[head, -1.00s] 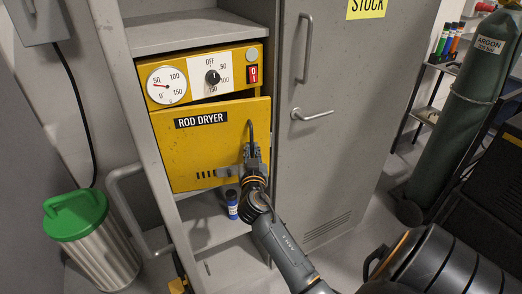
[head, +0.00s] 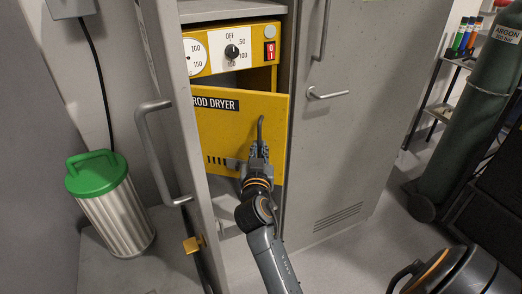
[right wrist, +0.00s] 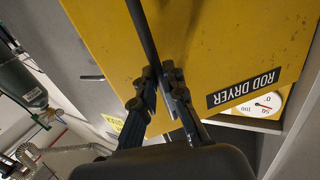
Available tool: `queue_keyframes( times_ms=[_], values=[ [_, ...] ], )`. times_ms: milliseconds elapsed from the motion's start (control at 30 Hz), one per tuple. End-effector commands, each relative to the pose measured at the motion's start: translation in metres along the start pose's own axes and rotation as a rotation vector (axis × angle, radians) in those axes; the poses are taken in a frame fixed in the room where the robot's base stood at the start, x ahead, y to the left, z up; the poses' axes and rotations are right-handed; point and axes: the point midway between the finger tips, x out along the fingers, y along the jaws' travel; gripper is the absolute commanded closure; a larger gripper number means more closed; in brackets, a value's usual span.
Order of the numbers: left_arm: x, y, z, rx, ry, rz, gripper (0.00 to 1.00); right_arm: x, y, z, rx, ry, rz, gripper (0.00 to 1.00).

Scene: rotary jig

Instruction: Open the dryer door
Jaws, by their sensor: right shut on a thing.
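The rod dryer (head: 232,50) is a yellow box with a gauge, a dial and a red switch, set inside a grey cabinet. Its yellow door (head: 225,125), labelled ROD DRYER, stands partly open, with a gap showing between its top edge and the control panel. The door's dark bar handle (head: 261,130) is near the right side. In the right wrist view the fingers (right wrist: 160,82) close around the dark handle (right wrist: 142,35) in front of the door. My left gripper is out of view.
A grey cabinet door with a bar handle (head: 150,150) stands at the left of the dryer. The right cabinet door (head: 345,150) is shut and has a lever handle. A green-lidded bin (head: 115,215) stands left. A green argon cylinder (head: 470,120) stands right.

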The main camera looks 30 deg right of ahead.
Motion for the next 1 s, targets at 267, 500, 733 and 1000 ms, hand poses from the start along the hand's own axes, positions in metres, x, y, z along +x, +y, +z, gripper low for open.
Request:
queue_keyframes(
  times_ms=[267, 500, 733, 1000],
  values=[
    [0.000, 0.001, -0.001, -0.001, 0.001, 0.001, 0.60, -0.001, -0.006, -0.003, 0.007, 0.007, -0.015, 0.82],
    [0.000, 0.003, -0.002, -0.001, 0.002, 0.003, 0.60, 0.000, -0.004, -0.002, 0.005, 0.005, -0.010, 0.67],
    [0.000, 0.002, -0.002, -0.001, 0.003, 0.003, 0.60, 0.000, -0.003, -0.001, 0.003, 0.003, -0.006, 0.67],
    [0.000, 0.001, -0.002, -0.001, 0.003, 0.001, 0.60, 0.000, -0.002, -0.029, 0.008, 0.008, -0.006, 0.67]
  ],
)
